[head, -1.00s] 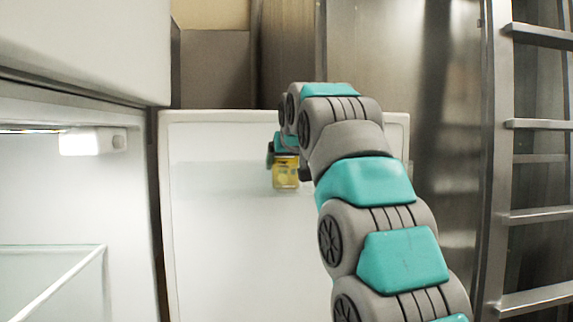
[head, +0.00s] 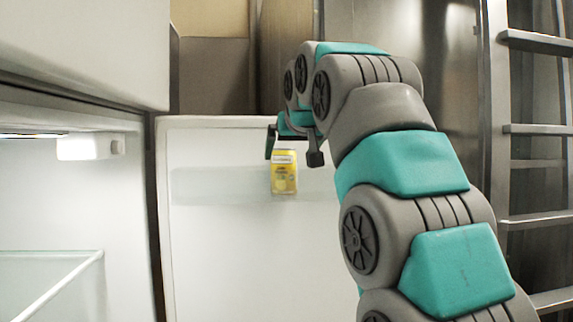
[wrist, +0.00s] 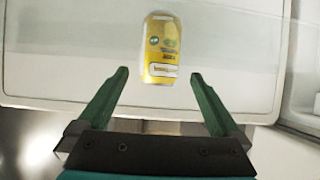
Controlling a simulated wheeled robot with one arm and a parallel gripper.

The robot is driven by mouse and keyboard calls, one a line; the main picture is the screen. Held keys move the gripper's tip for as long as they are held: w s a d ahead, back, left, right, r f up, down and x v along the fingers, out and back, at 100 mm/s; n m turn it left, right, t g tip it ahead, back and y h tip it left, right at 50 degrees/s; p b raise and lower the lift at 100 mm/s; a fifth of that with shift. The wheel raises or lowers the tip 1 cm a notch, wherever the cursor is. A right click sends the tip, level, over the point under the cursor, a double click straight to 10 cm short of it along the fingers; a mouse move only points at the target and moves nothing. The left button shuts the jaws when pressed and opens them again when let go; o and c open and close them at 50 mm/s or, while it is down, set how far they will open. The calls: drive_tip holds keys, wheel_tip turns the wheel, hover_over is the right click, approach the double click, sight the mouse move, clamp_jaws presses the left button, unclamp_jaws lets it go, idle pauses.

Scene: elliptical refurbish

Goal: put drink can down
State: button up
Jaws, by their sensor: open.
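The yellow drink can (head: 284,172) stands upright against the white inner face of the open fridge door (head: 240,265), at the pale door shelf band. Whether its base rests on the shelf is hard to tell. My gripper (head: 293,157) is open, with its fingers near the can's top in the head view. In the wrist view the can (wrist: 162,50) lies just beyond the spread fingertips of my gripper (wrist: 159,75), with nothing between the fingers and a visible gap to each.
The fridge interior with a glass shelf (head: 50,285) is at the left. A metal rack (head: 540,130) stands at the right, beside a steel panel (head: 455,80). Brown boxes (head: 215,75) show behind the door.

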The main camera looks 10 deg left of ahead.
drive_tip(key=v, duration=0.3)
drive_tip(key=shift+s+d+r, duration=0.1)
drive_tip(key=shift+s, duration=0.2)
drive_tip(key=s+d+f+m+g+h, duration=0.15)
drive_tip(key=s+d+f, duration=0.3)
drive_tip(key=f, duration=0.45)
drive_tip(key=s+d+f+g+h, duration=0.1)
drive_tip(key=s+d+f+g, duration=0.3)
drive_tip(key=f, duration=0.5)
drive_tip(key=s+d+f+g+h, duration=0.1)
drive_tip(key=s+d+f, duration=0.2)
drive_tip(key=d+f, duration=0.45)
drive_tip(key=s+d+f+m+g, duration=0.1)
drive_tip(key=s+d+f+g, duration=0.1)
drive_tip(key=s+f, duration=1.1)
drive_tip(key=s+d+f+m+g, duration=0.1)
drive_tip(key=s+d+f+g, duration=0.2)
drive_tip(key=s+f, duration=1)
drive_tip(key=s+g, duration=0.2)
drive_tip(key=s, duration=0.1)
drive_tip(key=shift+d, duration=0.25)
